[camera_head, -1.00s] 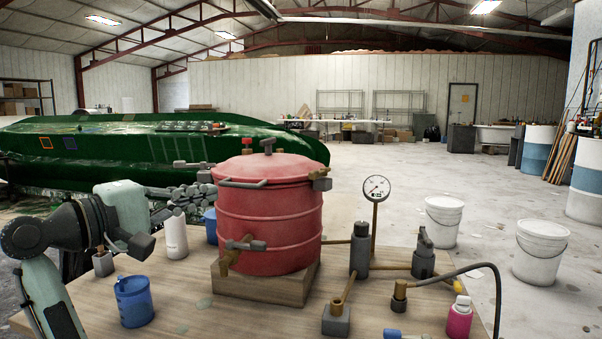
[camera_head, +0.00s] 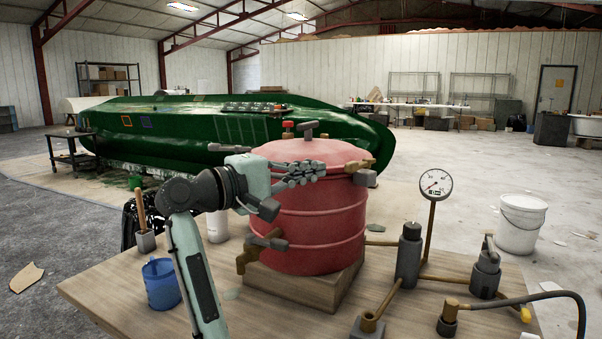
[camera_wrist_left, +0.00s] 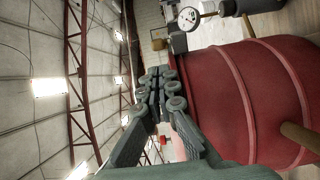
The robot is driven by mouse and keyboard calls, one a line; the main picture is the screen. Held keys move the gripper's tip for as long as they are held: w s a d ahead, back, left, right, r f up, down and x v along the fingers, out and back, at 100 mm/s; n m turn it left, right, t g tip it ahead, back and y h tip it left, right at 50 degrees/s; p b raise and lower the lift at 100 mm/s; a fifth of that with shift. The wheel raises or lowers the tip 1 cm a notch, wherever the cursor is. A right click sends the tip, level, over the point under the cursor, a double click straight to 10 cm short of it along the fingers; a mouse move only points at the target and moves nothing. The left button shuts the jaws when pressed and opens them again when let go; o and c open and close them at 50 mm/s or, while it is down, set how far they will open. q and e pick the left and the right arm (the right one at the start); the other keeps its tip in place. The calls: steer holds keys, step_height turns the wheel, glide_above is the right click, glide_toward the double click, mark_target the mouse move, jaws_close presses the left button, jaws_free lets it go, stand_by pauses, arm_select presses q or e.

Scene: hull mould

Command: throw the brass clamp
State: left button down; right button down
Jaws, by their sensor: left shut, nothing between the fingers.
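A red ribbed pot (camera_head: 310,225) with a domed lid stands on a wooden block on the table. One brass clamp (camera_head: 358,166) with a grey end sits at the right of the lid rim. My right gripper is not in view.
On the table (camera_head: 110,292), a blue mug (camera_head: 162,284) stands left. A pressure gauge (camera_head: 435,185), pipes and grey valve fittings (camera_head: 486,272) stand right of the pot, with a black hose. A white bucket (camera_head: 521,224) is on the floor. A green hull (camera_head: 190,135) lies behind.

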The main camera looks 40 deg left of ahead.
arm_select(q)
steer(key=shift+x, duration=2.45)
